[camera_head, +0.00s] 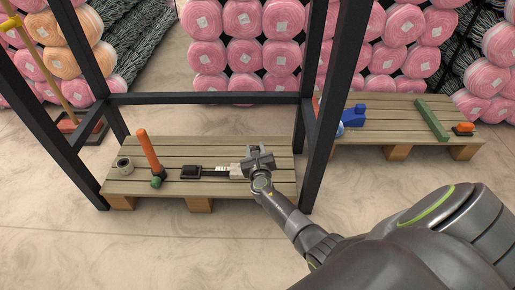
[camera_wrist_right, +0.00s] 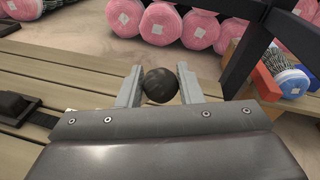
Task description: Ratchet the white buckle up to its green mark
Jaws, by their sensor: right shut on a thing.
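The white buckle (camera_head: 236,170) sits on the slatted wooden pallet (camera_head: 220,150), at the right end of a black strap (camera_head: 207,171) with pale marks. A black block (camera_head: 191,172) is at the strap's left end. My right gripper (camera_head: 259,158) is over the buckle's right side and hides part of it. In the right wrist view my right gripper (camera_wrist_right: 158,84) is shut on a dark round knob (camera_wrist_right: 160,87). I cannot make out how the knob joins the buckle. I cannot make out a green mark on the strap. My left gripper is not in view.
An orange rod (camera_head: 149,150), a green piece (camera_head: 155,182) and a grey roll (camera_head: 124,165) are on the pallet's left. Black frame posts (camera_head: 328,110) stand around it. Another pallet (camera_head: 395,120) at right holds a blue object (camera_head: 354,115) and a green bar (camera_head: 432,119).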

